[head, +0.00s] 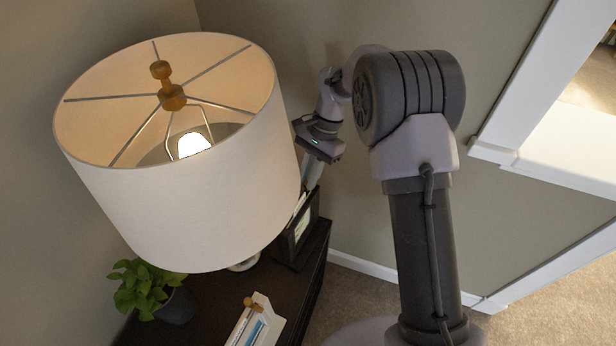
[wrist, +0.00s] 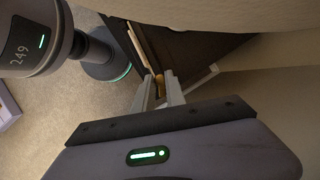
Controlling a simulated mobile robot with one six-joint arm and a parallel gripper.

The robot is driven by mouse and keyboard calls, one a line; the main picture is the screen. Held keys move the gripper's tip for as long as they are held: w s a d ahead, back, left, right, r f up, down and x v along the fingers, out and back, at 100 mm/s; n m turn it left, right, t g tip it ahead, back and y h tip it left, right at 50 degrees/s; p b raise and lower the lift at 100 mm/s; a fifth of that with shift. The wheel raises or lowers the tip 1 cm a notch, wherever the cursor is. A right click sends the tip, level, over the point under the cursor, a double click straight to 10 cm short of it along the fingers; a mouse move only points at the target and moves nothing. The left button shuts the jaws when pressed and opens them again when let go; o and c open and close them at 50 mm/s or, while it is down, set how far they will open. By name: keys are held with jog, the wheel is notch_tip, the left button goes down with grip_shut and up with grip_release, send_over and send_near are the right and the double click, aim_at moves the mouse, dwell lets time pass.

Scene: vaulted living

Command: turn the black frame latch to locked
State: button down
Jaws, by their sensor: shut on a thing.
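The black frame (head: 298,235) stands upright on the dark cabinet, partly hidden behind the lampshade in the head view. In the wrist view, a dark panel (wrist: 190,52), which looks like the frame's back, lies just beyond my fingertips. My gripper (wrist: 159,86) is shut on a small brass-coloured piece (wrist: 159,79), which looks like the frame's latch. In the head view my gripper (head: 307,190) reaches down to the frame's upper edge. The fingers cover part of the latch, and I cannot tell its exact turn angle.
A large white lampshade (head: 190,195) stands close to the left of my gripper. The dark cabinet (head: 215,325) also holds a potted plant (head: 150,290) and a white-framed item (head: 258,320) with a brown knob. A wall is behind; carpet lies to the right.

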jog(key=m+t+y+b, duration=0.1)
jog(key=m, duration=0.2)
jog(key=shift+s+d+m, duration=0.1)
jog(key=shift+m, duration=0.2)
jog(key=m+t+b, duration=0.1)
jog(key=m, duration=0.2)
jog(key=shift+s+m, duration=0.15)
jog(key=shift+m, duration=0.15)
jog(key=m+t, duration=0.1)
jog(key=m, duration=0.1)
jog(key=m+t, duration=0.1)
jog(key=m, duration=0.3)
jog(key=shift+s+t+b, duration=0.25)
jog(key=shift+t+b, duration=0.05)
jog(key=shift+t, duration=0.1)
jog(key=shift+m, duration=0.3)
jog(key=c, duration=1.4)
grip_release()
